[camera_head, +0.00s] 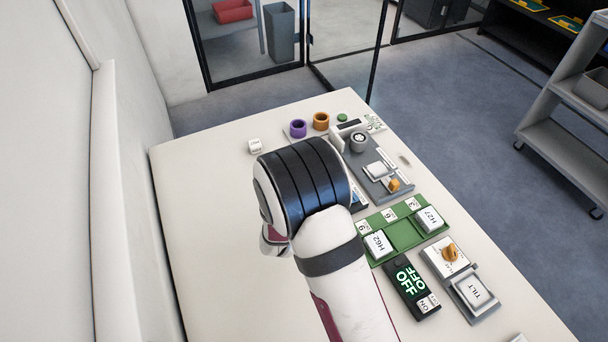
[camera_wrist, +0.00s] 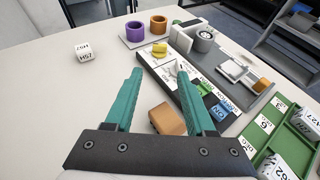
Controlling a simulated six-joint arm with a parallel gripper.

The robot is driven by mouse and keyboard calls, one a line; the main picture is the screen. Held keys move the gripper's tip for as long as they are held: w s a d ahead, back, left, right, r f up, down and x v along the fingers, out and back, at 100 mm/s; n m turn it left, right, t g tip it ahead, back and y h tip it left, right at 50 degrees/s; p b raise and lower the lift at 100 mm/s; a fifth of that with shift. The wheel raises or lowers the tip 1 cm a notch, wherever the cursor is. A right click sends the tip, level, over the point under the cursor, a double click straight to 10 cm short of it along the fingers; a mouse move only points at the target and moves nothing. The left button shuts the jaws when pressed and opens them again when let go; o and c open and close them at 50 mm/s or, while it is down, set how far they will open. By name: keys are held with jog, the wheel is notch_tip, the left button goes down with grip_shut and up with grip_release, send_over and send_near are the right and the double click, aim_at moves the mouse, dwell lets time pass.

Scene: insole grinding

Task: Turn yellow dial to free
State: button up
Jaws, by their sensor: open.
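A small yellow dial (camera_wrist: 159,48) sits on a pale plate at the far end of a dark strip in the wrist view. Its setting cannot be read. An orange-yellow knob (camera_head: 451,252) stands on a white plate beside the TILT block in the head view; its label is too small to read. My gripper (camera_wrist: 160,72) is open, its two teal fingers spread apart and pointing toward the yellow dial. The fingertips appear short of it, with nothing held. My arm hides the gripper and the near strip in the head view.
An orange-brown block (camera_wrist: 168,119) lies between the fingers, nearer my wrist. A grey device (camera_head: 378,172) carries an orange knob (camera_head: 393,185). Purple (camera_head: 298,128) and orange (camera_head: 321,121) rings stand at the back. A green tray (camera_head: 402,236) holds white blocks. The table's left is mostly clear.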

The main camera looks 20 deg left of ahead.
jog(key=shift+o, duration=1.4)
jog(key=m, duration=0.3)
jog(key=w+d+m+h, duration=0.1)
jog(key=m, duration=0.1)
jog(key=w+d+r+m, duration=0.1)
jog(key=m, duration=0.2)
jog(key=shift+m+g+h, duration=0.3)
jog(key=shift+g, duration=0.1)
notch_tip(320, 180, up, 5)
jog(key=w+a+m+g+y, duration=0.1)
jog(key=m+g, duration=0.1)
jog(key=m, duration=1.2)
jog(key=w+a+m+g, duration=0.2)
jog(key=m, duration=1.1)
jog(key=x, duration=1.5)
jog(key=shift+d+f, duration=0.1)
jog(key=shift+f, duration=0.1)
grip_shut()
